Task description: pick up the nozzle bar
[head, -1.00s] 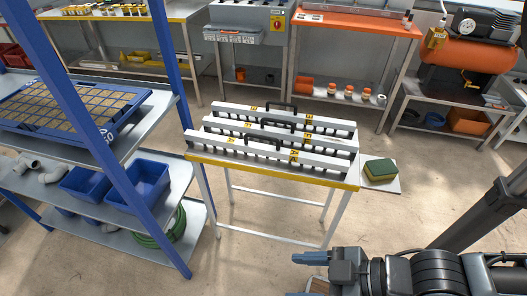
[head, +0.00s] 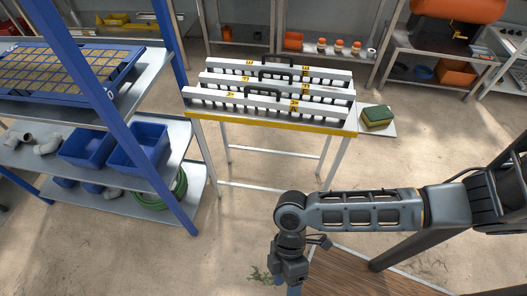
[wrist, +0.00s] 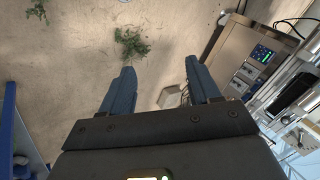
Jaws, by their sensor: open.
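Three white nozzle bars with black top handles and yellow labels lie in parallel rows on a stand in the head view: the rear bar (head: 325,73), the middle bar (head: 232,82) and the front bar (head: 240,98). Dark nozzles show beneath them. The stand has a yellow front edge (head: 270,124) and white legs. My gripper (head: 292,289) points down at the bottom of the head view, in front of the stand and apart from the bars. In the wrist view its two blue fingers (wrist: 160,72) are spread, with nothing between them. No bar shows in the wrist view.
A blue-framed shelf (head: 119,110) with a seed tray and blue bins stands left. A green-yellow sponge (head: 377,116) lies on a small side plate right of the bars. Green plant bits (wrist: 130,42) lie on the floor. A control box (wrist: 253,62) stands at right in the wrist view.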

